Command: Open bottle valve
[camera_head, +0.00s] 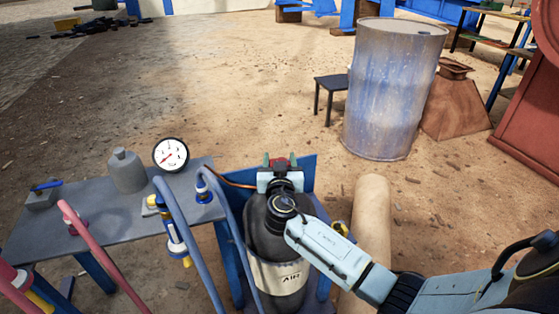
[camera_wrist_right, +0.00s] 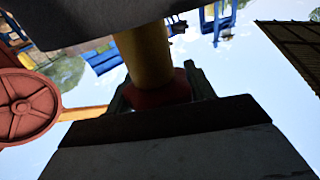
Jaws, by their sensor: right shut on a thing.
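A dark grey gas bottle (camera_head: 268,238) with a pale "AIR" label stands upright beside a blue panel in the head view. Its red valve knob (camera_head: 280,163) is at the top, mostly hidden by my right gripper (camera_head: 280,162). The right gripper reaches over the bottle, with one finger on each side of the knob, shut on it. In the right wrist view, the red knob (camera_wrist_right: 158,95) sits between the two dark fingers (camera_wrist_right: 158,92), with a yellow stem (camera_wrist_right: 146,55) beyond it. My left gripper is not in view.
A grey table (camera_head: 110,228) at left holds a round gauge (camera_head: 171,155) and a grey jug-like bottle (camera_head: 127,171). Blue hoses (camera_head: 188,245) and a pink hose (camera_head: 100,250) run in front. A rusty blue drum (camera_head: 388,95) stands farther back. The ground between is mostly open.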

